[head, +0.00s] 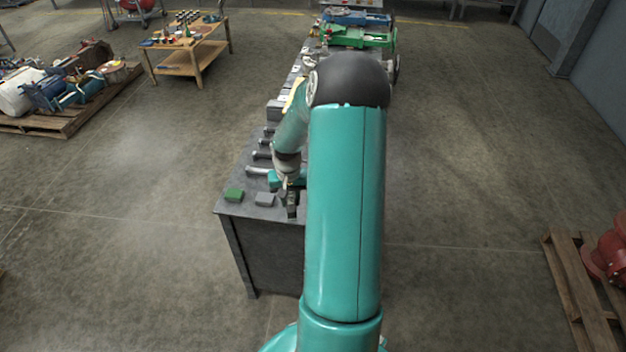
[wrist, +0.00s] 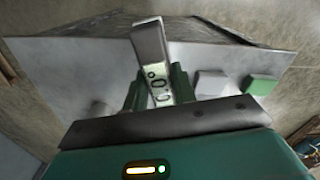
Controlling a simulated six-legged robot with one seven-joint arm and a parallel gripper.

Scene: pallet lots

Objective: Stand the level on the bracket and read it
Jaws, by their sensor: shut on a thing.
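My gripper (wrist: 157,88) is shut on the level (wrist: 150,42), a slim grey bar standing up between the two dark green fingers in the wrist view. Its small lit display (wrist: 158,84) faces the camera; its digits are turned sideways and look like zeros. In the head view my gripper (head: 290,197) is low over the near end of a long grey bench (head: 229,208); the level is too small there to make out clearly. I cannot pick out the bracket with certainty, nor tell whether the level touches anything below.
A green block (head: 234,195) and a grey block (head: 264,199) lie left of my gripper on the bench. Several grey tools line its left edge farther back. A wooden table (head: 187,60) and loaded pallet (head: 70,122) stand left; another pallet (head: 575,290) stands right. Floor between is clear.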

